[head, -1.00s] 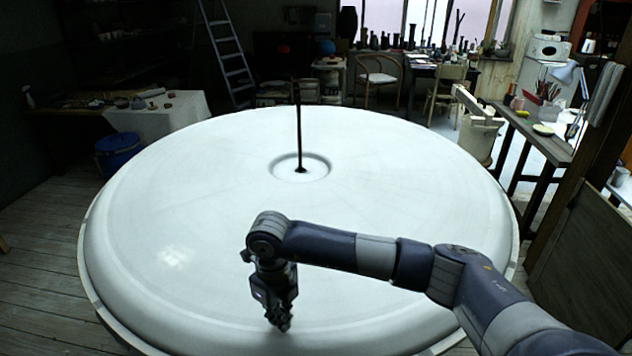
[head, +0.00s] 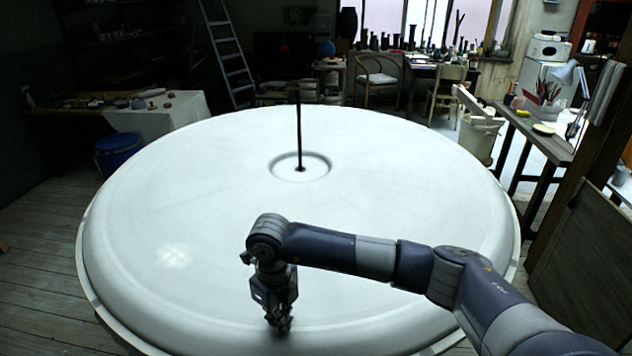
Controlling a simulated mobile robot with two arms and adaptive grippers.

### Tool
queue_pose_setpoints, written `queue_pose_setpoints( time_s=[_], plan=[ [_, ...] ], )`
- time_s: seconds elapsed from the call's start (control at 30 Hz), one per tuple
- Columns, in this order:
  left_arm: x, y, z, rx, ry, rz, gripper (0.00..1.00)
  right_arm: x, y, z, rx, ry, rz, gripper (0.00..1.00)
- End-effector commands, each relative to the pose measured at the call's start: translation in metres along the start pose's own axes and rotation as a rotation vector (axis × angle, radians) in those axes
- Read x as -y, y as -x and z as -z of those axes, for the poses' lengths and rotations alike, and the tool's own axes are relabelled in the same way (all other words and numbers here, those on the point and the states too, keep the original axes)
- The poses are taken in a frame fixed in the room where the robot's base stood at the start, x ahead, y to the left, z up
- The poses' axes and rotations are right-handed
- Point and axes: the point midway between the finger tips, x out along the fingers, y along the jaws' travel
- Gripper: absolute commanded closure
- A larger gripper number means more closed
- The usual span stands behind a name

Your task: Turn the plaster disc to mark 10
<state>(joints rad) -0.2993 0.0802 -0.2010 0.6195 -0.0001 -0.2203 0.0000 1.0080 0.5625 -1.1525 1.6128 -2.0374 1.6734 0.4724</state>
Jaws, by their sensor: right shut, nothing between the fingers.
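The white plaster disc (head: 390,200) fills the middle of the head view, wide and round with a raised, rounded rim. A thin black rod (head: 299,130) stands upright in the round recess (head: 315,167) near its centre. No number or mark is readable on the disc. My right gripper (head: 280,328) points down at the near part of the disc, left of the picture's middle. It is shut and empty, with its fingertips at the disc's surface; I cannot tell whether they touch. My left gripper is not in view.
A blue bucket (head: 118,152) stands at the left by a cloth-covered table (head: 165,118). A stepladder (head: 228,60) leans behind. A white bucket (head: 479,138) and a workbench (head: 535,140) stand close to the disc's right side. Wooden floor (head: 40,260) is clear at left.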

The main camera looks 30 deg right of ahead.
Motion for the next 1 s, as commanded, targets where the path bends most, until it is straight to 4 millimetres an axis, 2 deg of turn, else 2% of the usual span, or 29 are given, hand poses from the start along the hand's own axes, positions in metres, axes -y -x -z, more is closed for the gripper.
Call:
queue_pose_setpoints(
  time_s=[0.5,1.0],
  plan=[
    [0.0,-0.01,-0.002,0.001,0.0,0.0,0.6,-0.002,-0.012,-0.001,-0.003,0.0,-0.001,1.0],
    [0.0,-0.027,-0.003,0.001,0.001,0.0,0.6,-0.023,-0.016,-0.03,-0.002,0.004,-0.005,1.0]
  ],
)
